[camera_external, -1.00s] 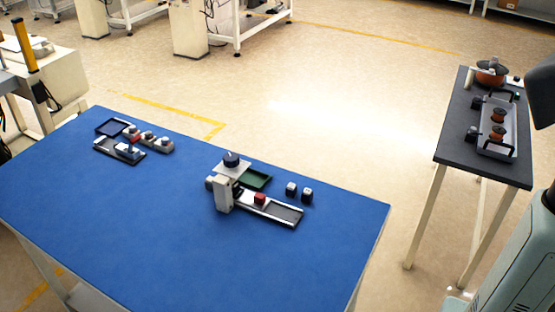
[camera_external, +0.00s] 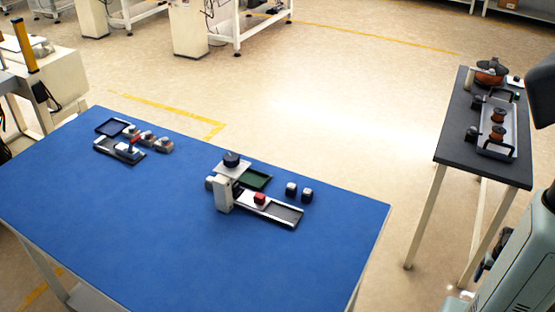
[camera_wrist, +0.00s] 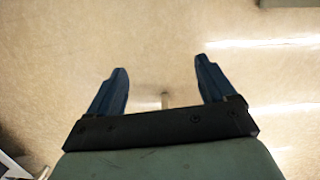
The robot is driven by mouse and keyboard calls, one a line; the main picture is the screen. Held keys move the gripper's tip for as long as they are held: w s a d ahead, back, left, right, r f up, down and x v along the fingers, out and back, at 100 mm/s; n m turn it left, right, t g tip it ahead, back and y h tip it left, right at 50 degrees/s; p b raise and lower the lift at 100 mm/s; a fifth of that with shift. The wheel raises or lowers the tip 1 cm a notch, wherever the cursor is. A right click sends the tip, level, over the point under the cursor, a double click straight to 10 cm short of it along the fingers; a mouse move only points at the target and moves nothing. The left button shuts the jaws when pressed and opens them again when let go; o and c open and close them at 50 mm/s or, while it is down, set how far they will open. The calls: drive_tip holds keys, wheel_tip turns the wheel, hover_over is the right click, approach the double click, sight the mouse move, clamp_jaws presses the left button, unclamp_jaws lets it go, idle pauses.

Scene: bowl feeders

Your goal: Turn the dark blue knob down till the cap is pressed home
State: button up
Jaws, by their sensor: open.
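The dark blue knob (camera_external: 231,159) sits on top of a small white press (camera_external: 222,193) on the blue table in the external view. A red-topped piece (camera_external: 260,198) sits on the pale rail in front of the press. I cannot tell from this distance whether this is the cap, or how far down the knob stands. My gripper (camera_wrist: 162,65) is open and empty in the wrist view, its two blue fingers wide apart above bare floor. It is away from the knob, and the press is not in the wrist view.
The blue table (camera_external: 130,220) has much clear surface in front. A green tray (camera_external: 257,180) and two dark blocks (camera_external: 298,192) lie by the press. Another small fixture (camera_external: 120,151) stands at the left. A dark side table (camera_external: 480,165) holds parts at the right.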

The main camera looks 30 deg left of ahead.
drive_tip(key=w+a+r+n+t, duration=0.1)
drive_tip(key=w+a+r+n, duration=0.1)
drive_tip(key=w+a+r, duration=0.8)
drive_tip(key=w+a+r+n, duration=0.2)
drive_tip(key=a+r, duration=0.1)
drive_tip(key=a, duration=0.6)
drive_tip(key=w+a+r+n, duration=0.2)
drive_tip(key=a+r, duration=0.1)
drive_tip(key=a, duration=0.5)
drive_tip(key=w+a+r+n, duration=0.2)
drive_tip(key=w+a+r, duration=0.1)
drive_tip(key=a, duration=0.6)
drive_tip(key=s+a+r+n, duration=0.2)
drive_tip(key=s+a+r, duration=0.15)
drive_tip(key=a, duration=0.55)
drive_tip(key=s+a+r+n, duration=0.2)
drive_tip(key=a+r, duration=0.2)
drive_tip(key=a, duration=0.4)
drive_tip(key=s+a+r+n, duration=0.2)
drive_tip(key=a+r, duration=0.2)
drive_tip(key=a, duration=0.5)
wheel_tip(320, 180, up, 23)
drive_tip(key=n, duration=0.8)
hover_over(231, 157)
drive_tip(key=shift+t, duration=0.4)
wheel_tip(231, 157, down, 13)
drive_tip(key=shift+w+f, duration=0.1)
